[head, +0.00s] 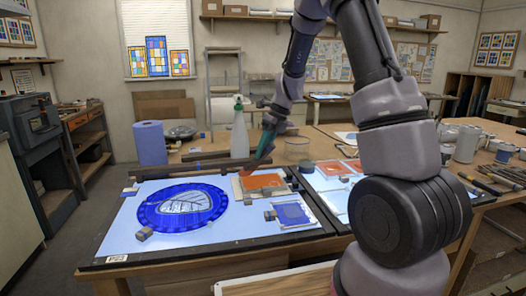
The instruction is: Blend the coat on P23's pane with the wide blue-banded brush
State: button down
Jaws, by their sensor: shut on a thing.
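My gripper (272,122) points down over the back of the light table and is shut on a brush (265,144). The brush looks teal with a reddish lower end. It is tilted, its tip low near the back edge of a small orange pane (264,181); I cannot tell whether it touches. A blue band on it cannot be made out. A large round blue pane (150,212) with a pale central motif lies on the lit table at left. A label (117,259) on the table's front edge is too small to read surely.
A small blue pane (292,213) lies right of the round one. Small blocks (144,234) sit around the panes. A blue paper roll (150,143) and a spray bottle (239,132) stand behind the light table. Mugs (466,144) and tools are at right.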

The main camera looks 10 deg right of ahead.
jog(key=shift+f, duration=0.2)
dwell(0.3)
jog(key=shift+a, duration=1.05)
jog(key=shift+r, duration=2.55)
